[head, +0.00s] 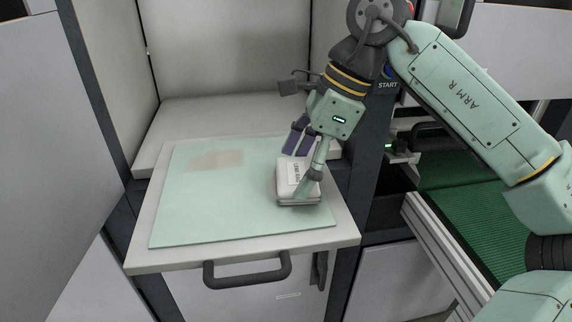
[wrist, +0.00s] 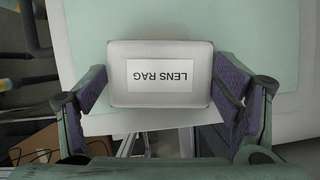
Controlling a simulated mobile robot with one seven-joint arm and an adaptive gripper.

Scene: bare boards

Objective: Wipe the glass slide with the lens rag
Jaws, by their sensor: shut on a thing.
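The lens rag (head: 290,178) is a white padded block with a printed label. It also shows upside down in the wrist view, with its "LENS RAG" label facing the camera (wrist: 160,74). My gripper (head: 303,172) is shut on the rag, one finger on each side of it. The rag is at the right part of the glass slide (head: 200,215), a flat pale green sheet on a light shelf; it appears to touch the slide. A brownish smudge (head: 215,161) lies on the slide's far left part. The slide beneath the rag is hidden.
The pull-out shelf (head: 145,257) has a dark handle (head: 247,270) at its front. Cabinet walls enclose the back and left. A dark post (head: 357,195) stands right of the shelf, with a green conveyor belt (head: 465,215) beyond. The slide's left and middle are clear of objects.

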